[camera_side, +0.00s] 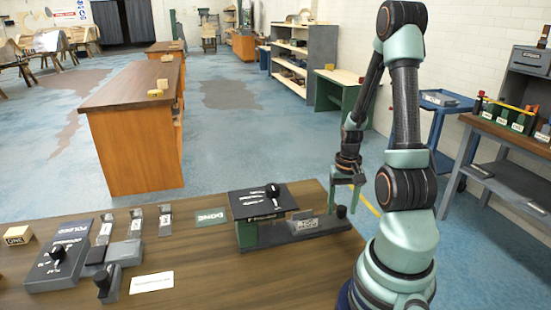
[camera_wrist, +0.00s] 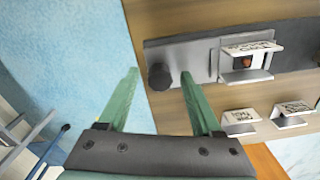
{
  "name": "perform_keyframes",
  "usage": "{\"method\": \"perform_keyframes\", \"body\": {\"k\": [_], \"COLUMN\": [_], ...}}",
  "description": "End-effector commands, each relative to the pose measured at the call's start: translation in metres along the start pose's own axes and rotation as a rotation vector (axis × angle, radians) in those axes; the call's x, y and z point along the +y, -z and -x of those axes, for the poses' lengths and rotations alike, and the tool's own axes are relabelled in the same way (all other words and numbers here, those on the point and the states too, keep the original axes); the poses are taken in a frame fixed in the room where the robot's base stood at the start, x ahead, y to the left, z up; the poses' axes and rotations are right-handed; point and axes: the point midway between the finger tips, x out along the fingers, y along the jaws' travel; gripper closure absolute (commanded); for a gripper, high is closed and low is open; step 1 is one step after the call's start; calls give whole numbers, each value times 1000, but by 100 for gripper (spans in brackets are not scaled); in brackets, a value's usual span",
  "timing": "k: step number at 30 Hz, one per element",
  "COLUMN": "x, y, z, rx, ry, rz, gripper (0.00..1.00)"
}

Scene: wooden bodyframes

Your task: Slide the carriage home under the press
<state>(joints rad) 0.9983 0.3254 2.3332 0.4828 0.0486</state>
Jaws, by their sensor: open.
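The press (camera_side: 262,205) stands on the wooden bench in the side view, with a green body and a dark top panel carrying a black knob. A low grey carriage track (camera_side: 320,230) runs out to its right, with a small labelled plate (camera_side: 304,222) on it. A round dark knob (camera_side: 341,212) stands at the track's right end; it also shows in the wrist view (camera_wrist: 159,77). My gripper (camera_side: 343,203) is over this end. In the wrist view its green fingers (camera_wrist: 159,71) are apart, one each side of the knob. I cannot tell whether they touch it.
A dark panel (camera_side: 60,262) with a lever, a grey block (camera_side: 108,283) with a knob, several labelled stands (camera_side: 136,223) and a green card (camera_side: 211,216) lie on the bench's left. The bench edge is close beside the knob.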

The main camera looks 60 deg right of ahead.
Motion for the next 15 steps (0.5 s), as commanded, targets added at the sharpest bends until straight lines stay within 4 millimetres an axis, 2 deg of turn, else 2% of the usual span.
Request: {"method": "perform_keyframes", "body": {"k": [3,8,9,15], "x": [0,0,0,0], "y": [0,0,0,0], "z": [0,0,0,0], "rx": [0,0,0,0], "ry": [0,0,0,0], "rz": [0,0,0,0], "gripper": [34,95,100,100]}}
